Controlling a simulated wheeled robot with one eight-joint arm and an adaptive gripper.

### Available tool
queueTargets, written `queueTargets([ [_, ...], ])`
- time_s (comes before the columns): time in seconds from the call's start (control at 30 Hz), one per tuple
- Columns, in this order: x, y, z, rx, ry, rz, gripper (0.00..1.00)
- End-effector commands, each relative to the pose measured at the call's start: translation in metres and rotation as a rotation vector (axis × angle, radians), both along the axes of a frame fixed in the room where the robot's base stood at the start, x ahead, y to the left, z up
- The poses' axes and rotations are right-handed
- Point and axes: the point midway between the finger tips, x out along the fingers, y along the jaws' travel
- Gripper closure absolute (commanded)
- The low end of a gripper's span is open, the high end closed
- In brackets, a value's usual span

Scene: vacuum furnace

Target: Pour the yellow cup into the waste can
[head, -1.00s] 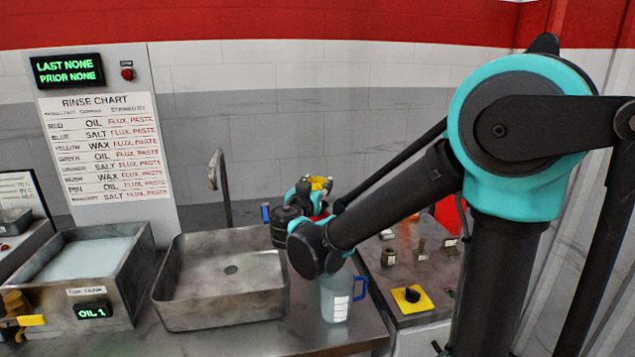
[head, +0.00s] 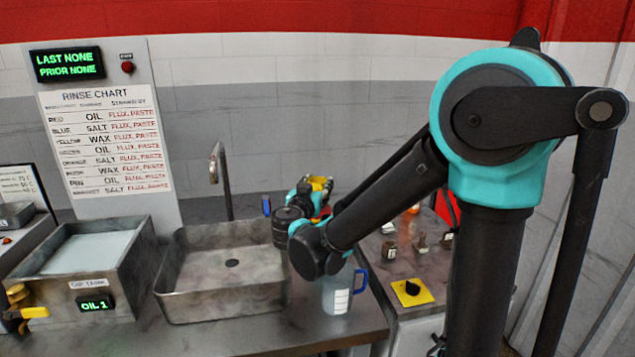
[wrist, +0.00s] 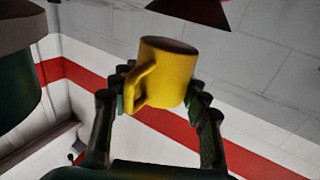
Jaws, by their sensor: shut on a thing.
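The yellow cup (wrist: 168,72) is between the fingers of my gripper (wrist: 160,88) in the wrist view, its handle towards the lower left. My gripper is shut on it. In the head view only a bit of yellow (head: 319,182) shows at my gripper (head: 310,195), above the back right of the sink. The cup's contents cannot be seen. I cannot pick out the waste can in either view.
A metal sink (head: 170,302) with a tap (head: 220,180) stands left of a clear jug (head: 336,297) with a blue handle. A tank (head: 120,290) labelled OIL 1 is farther left. Small jars (head: 389,250) and a yellow-plated knob (head: 412,290) are on the right bench.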

Motion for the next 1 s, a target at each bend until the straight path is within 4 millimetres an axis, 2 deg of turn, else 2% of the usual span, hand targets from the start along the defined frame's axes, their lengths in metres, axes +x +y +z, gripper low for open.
queueTargets([
  [0.37, -0.002, -0.001, -0.006, -0.084, 0.298, 0.000, 0.91],
  [1.0, 0.003, 0.000, 0.007, -0.203, 0.709, -0.001, 0.91],
])
